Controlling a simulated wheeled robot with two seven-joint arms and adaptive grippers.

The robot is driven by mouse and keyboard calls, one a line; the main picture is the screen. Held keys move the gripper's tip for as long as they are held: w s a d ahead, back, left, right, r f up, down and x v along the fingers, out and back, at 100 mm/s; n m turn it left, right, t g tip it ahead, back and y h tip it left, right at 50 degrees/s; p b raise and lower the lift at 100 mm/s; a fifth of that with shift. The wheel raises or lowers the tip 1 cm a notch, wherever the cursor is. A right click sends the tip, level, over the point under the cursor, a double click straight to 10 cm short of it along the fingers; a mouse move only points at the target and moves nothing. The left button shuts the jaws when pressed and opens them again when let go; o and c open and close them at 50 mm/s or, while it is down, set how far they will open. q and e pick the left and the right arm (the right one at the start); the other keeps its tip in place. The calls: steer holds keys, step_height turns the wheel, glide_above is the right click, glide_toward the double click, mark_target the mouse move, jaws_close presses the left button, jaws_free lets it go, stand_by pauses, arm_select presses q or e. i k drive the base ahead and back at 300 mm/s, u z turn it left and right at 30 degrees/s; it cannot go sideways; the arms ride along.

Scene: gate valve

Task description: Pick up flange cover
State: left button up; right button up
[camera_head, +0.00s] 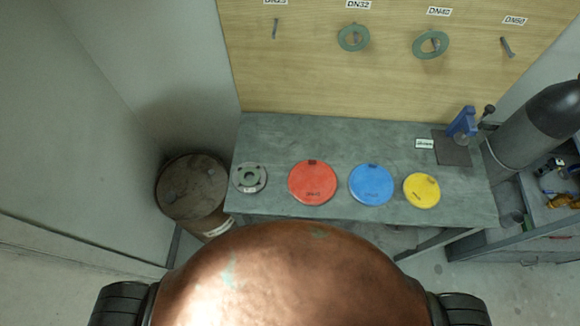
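Three round, flat covers lie on the grey workbench: a red one (313,184), a blue one (371,186) and a smaller yellow one (422,192). Each has a dark tab or notch at its far edge and small lettering that is hard to read. A grey-green metal flange (250,178) with a centre hole and bolt holes lies left of the red cover. I cannot tell which of these is the flange cover. Neither of my grippers is in view.
The workbench (300,136) is clear behind the discs. A blue device (462,122) stands at its back right. Green rings (354,38) (430,46) hang on a wooden board (300,75). A rusty barrel (192,188) stands left, a dark grey cylinder (540,120) right.

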mark_target(370, 184)
steer(key=u, duration=0.55)
steer(key=k, duration=1.3)
steer(key=z, duration=0.1)
steer(key=i, duration=0.5)
steer(key=z, duration=0.6)
steer(key=i, duration=0.45)
